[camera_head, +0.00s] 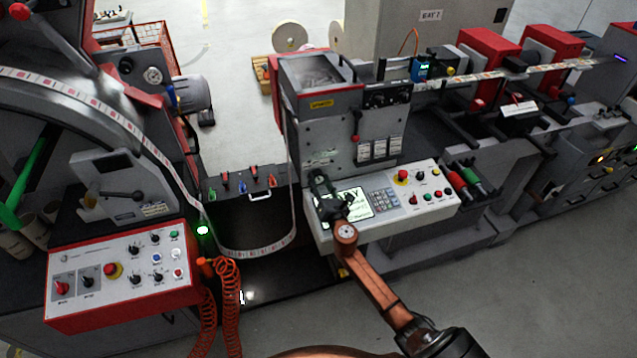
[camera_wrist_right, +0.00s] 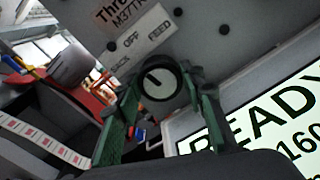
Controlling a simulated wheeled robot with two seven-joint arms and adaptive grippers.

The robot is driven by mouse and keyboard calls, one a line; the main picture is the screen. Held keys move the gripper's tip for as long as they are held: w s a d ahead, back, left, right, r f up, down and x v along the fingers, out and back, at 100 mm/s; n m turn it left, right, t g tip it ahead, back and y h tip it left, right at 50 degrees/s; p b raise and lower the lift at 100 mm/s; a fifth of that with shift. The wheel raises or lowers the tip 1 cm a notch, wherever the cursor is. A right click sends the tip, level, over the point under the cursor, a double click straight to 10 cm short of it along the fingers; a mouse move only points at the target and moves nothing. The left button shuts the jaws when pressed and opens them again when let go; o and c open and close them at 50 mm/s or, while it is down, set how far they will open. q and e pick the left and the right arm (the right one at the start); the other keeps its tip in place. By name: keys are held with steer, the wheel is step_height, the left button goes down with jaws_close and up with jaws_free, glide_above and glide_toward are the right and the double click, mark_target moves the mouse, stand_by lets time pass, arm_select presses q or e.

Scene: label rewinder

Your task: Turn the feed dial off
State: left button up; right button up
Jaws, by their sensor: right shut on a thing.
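The feed dial (camera_wrist_right: 158,82) is a round pale knob with a dark rim in the right wrist view. Its short dark mark points to the upper left. Above it a plate (camera_wrist_right: 142,38) reads OFF and FEED, with a third word at its lower left that I cannot read surely. My right gripper (camera_wrist_right: 160,98) has its two green fingers on either side of the dial, shut on it. In the head view my right gripper (camera_head: 321,188) is at the left end of the white control panel (camera_head: 412,208) and hides the dial. My left gripper is out of view.
The lit READY screen (camera_head: 358,203) is right beside my right gripper. A keypad (camera_head: 384,198), a red emergency button (camera_head: 402,177) and small knobs lie further right. A label web (camera_head: 291,190) hangs to the left. A red-edged control box (camera_head: 122,280) stands at lower left.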

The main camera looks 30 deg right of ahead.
steer(key=shift+m, duration=0.9)
steer(key=o, duration=1.2)
steer(key=shift+c, duration=0.2)
steer(key=shift+s, duration=0.3)
steer(key=v, duration=1.1)
steer(key=shift+s+a, duration=0.2)
steer(key=shift+s, duration=0.05)
